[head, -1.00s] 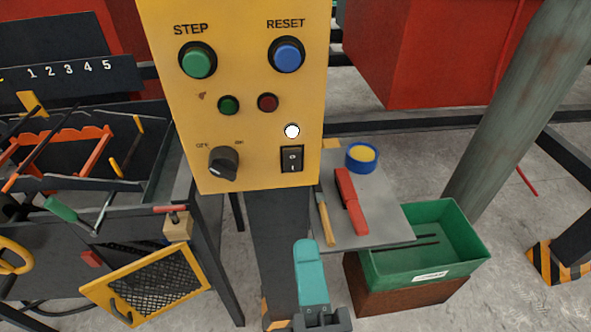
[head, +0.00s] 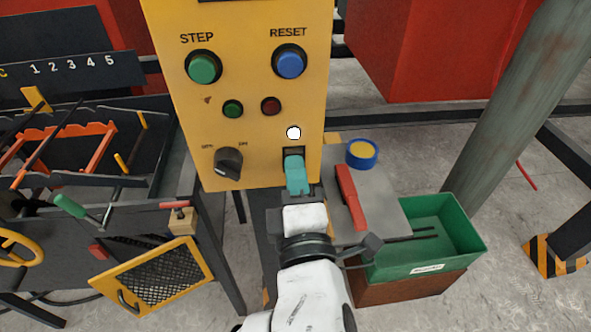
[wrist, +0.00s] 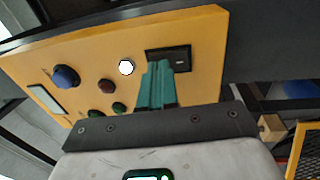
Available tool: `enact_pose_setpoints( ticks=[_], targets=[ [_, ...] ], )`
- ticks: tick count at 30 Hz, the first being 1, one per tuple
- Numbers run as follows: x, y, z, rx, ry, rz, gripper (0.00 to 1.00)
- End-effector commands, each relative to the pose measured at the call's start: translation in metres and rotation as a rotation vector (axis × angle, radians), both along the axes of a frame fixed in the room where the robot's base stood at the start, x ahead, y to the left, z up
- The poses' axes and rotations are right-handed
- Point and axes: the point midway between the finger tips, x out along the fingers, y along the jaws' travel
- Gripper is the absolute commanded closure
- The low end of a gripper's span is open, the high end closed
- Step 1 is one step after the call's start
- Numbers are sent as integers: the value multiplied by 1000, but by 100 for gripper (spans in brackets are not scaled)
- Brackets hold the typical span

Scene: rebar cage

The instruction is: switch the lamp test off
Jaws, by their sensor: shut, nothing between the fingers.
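The yellow control panel (head: 262,175) fills the upper middle of the head view. A black rocker switch (head: 293,153) sits at its lower right, mostly hidden behind my gripper (head: 296,172). The teal fingers are shut, with nothing between them, and lie over the switch; I cannot tell whether they touch it. In the wrist view the fingertips of my gripper (wrist: 155,75) overlap the lower left of the switch (wrist: 180,59). The round lamp (head: 293,133) just above the switch glows white, and it also shows lit in the wrist view (wrist: 126,68).
The panel also carries a dark rotary knob (head: 229,162), a green STEP button (head: 203,67), a blue RESET button (head: 290,62) and small green and red lamps. A grey shelf (head: 383,222) with a red tool and a green bin (head: 455,235) stand at right.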

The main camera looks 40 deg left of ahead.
Motion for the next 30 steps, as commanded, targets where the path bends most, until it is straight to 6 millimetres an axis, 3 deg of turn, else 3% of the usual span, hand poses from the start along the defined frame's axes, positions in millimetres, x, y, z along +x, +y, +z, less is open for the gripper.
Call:
enact_pose_setpoints(
  ticks=[19, 30],
  targets=[
    [4, 4, 9, -42, 37, 0, 100],
    [5, 5, 4, -42, 36, -1, 100]
  ],
)
